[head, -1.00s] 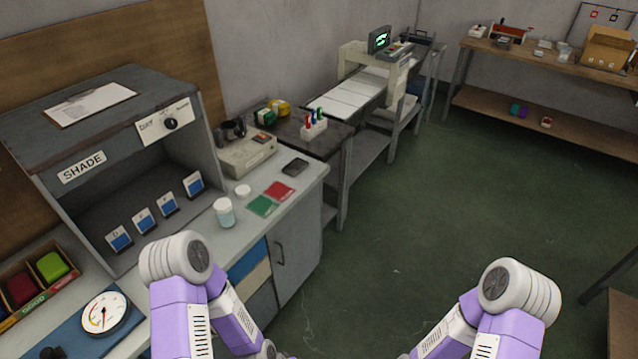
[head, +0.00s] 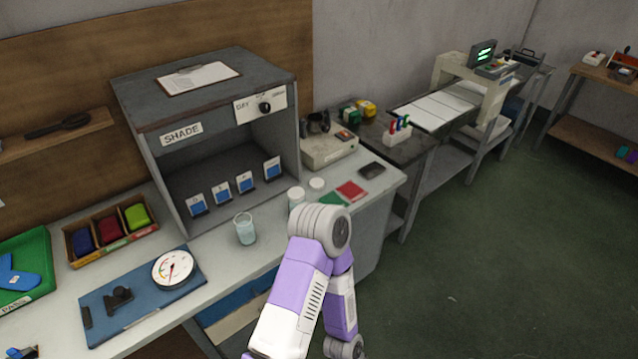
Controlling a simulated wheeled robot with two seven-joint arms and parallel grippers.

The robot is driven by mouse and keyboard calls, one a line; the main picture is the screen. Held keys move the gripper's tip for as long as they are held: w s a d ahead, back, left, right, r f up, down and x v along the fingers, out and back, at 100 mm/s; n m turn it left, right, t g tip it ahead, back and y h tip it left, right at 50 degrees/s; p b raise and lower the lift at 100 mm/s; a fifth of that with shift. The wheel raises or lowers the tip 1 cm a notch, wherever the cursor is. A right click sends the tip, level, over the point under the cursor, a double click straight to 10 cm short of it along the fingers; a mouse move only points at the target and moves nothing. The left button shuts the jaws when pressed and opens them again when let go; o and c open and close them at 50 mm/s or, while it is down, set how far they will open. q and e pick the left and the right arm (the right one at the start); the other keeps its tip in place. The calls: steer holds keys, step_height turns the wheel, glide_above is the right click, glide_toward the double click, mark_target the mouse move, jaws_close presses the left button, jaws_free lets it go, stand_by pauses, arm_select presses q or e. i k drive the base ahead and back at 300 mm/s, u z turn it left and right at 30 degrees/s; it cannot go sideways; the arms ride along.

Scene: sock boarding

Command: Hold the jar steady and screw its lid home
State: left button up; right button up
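A small pale jar (head: 296,196) with a white top stands on the grey bench, its lower part hidden behind my arm. A low round white piece that looks like a lid (head: 317,184) lies just behind and right of it, apart from it. A clear glass vessel (head: 245,230) with pale bluish contents and an apparently open top stands to the left. I cannot tell for sure which vessel the lid belongs to. Neither gripper is in view.
The shade cabinet (head: 222,128) stands behind the vessels. Green (head: 334,199) and red (head: 351,191) cards and a dark flat device (head: 372,170) lie to the right. A dial gauge (head: 173,269) on a blue mat (head: 120,318) and a box of coloured pieces (head: 110,232) are left.

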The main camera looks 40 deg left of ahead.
mark_target(245, 226)
steer(key=i, duration=2.15)
steer(key=u, duration=3.55)
